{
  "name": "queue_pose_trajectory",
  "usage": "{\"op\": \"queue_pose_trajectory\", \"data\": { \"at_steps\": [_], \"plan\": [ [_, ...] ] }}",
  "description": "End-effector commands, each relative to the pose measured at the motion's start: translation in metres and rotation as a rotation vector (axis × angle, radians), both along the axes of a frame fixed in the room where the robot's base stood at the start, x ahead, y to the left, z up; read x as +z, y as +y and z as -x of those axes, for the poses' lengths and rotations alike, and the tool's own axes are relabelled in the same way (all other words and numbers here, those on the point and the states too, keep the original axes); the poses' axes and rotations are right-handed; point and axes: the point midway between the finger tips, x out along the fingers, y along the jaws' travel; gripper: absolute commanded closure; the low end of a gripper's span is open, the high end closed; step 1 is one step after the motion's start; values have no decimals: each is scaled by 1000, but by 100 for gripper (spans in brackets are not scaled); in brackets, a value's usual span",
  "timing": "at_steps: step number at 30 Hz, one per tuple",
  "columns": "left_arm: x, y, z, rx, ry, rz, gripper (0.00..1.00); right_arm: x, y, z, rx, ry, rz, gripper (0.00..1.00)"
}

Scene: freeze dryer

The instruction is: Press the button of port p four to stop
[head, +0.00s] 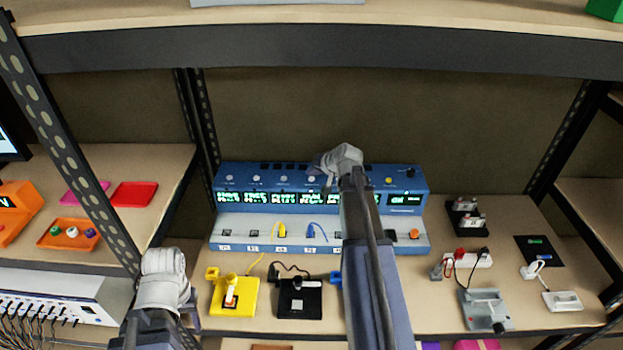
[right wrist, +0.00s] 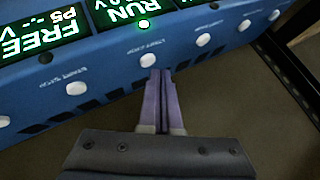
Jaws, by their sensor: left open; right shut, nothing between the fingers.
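The blue charging console (head: 222,187) stands at the back of the workbench, with a row of displays and white round buttons above them. The right wrist view shows a display reading RUN (right wrist: 125,12) beside one reading FREE P5 (right wrist: 42,38). A white button (right wrist: 147,60) lies in line with RUN, near a small green light. My right gripper (right wrist: 154,72) is shut and empty, its fingertips at this button's edge; I cannot tell whether they touch. In the head view my right gripper (head: 326,165) hides part of the button row. My left gripper (head: 164,262) is open, away at the lower left.
A yellow block (head: 243,305) and a black block (head: 300,312) with cables lie before the console. Shelf uprights (head: 70,150) stand at the left, and a shelf edge (head: 330,50) runs overhead. Other white buttons (right wrist: 76,88) flank the fingertips.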

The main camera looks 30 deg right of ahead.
Motion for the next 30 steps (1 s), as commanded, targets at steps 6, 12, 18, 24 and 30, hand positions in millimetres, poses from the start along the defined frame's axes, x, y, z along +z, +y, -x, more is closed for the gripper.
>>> {"op": "queue_pose_trajectory", "data": {
  "at_steps": [6,12,18,24,30],
  "plan": [
    [-9,0,0,0,0,0,50,-9,0,0,0,0,0,100],
    [-8,0,0,0,0,0,50,-8,0,0,0,0,0,100],
    [-8,0,0,0,0,0,50,-9,0,0,0,0,0,100],
    [-11,0,0,0,0,0,50,-11,0,0,0,0,0,100],
    [-9,0,0,0,0,0,50,-9,0,0,0,0,0,100]
  ]
}}
